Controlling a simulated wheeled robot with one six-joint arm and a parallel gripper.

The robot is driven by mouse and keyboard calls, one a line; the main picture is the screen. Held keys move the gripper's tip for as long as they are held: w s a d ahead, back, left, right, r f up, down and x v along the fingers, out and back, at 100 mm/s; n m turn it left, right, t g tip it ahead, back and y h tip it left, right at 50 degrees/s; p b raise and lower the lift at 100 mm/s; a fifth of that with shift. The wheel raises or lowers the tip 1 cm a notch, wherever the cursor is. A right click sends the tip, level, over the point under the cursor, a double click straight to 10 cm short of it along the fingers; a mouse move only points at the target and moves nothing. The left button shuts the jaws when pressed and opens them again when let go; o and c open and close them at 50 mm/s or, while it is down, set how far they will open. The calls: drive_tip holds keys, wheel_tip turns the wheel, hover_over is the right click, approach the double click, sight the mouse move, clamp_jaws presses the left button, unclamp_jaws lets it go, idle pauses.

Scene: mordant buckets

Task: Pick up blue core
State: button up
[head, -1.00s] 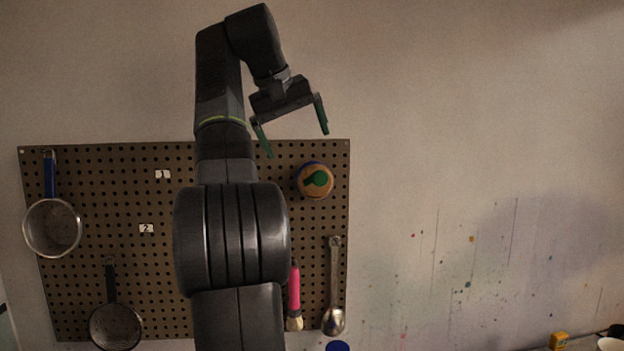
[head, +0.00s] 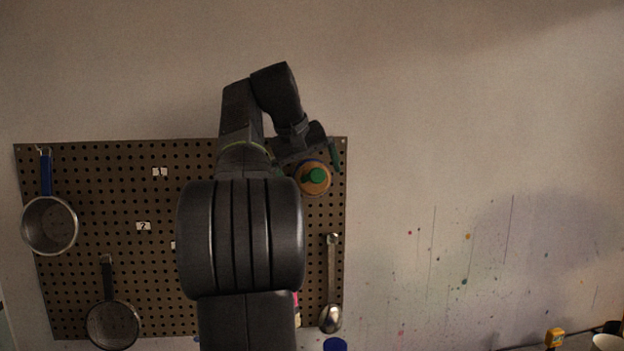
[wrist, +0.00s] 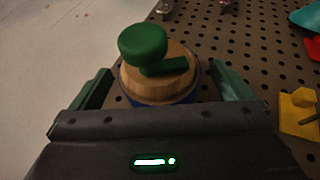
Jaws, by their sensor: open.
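A round wooden piece with a green knob and green bar (head: 313,178) hangs on the pegboard's upper right in the head view. In the wrist view the wooden disc (wrist: 140,92) shows a dark blue body (wrist: 190,97) behind it, which may be the blue core. My gripper (wrist: 161,76) is open, with its green fingers on either side of this piece. It holds nothing; whether the fingers touch the piece cannot be told. In the head view my gripper (head: 307,163) is partly hidden by my arm. Another blue round thing (head: 335,344) shows at the bottom edge.
The pegboard (head: 120,180) carries a blue-handled pan (head: 49,224), a dark-handled pan (head: 112,325) and a metal spoon (head: 331,290). A yellow hook-like piece (wrist: 297,112) is right of my gripper in the wrist view.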

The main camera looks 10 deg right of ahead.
drive_tip(key=x, duration=0.2)
drive_tip(key=shift+w+d+f, duration=0.1)
drive_tip(key=shift+d+f, duration=0.05)
drive_tip(key=shift+f, duration=0.1)
drive_tip(key=c, duration=1)
drive_tip(key=shift+c, duration=0.2)
drive_tip(key=s+b, duration=0.5)
drive_tip(key=s, duration=1.3)
drive_tip(key=shift+r, duration=0.2)
drive_tip(key=shift+s, duration=0.15)
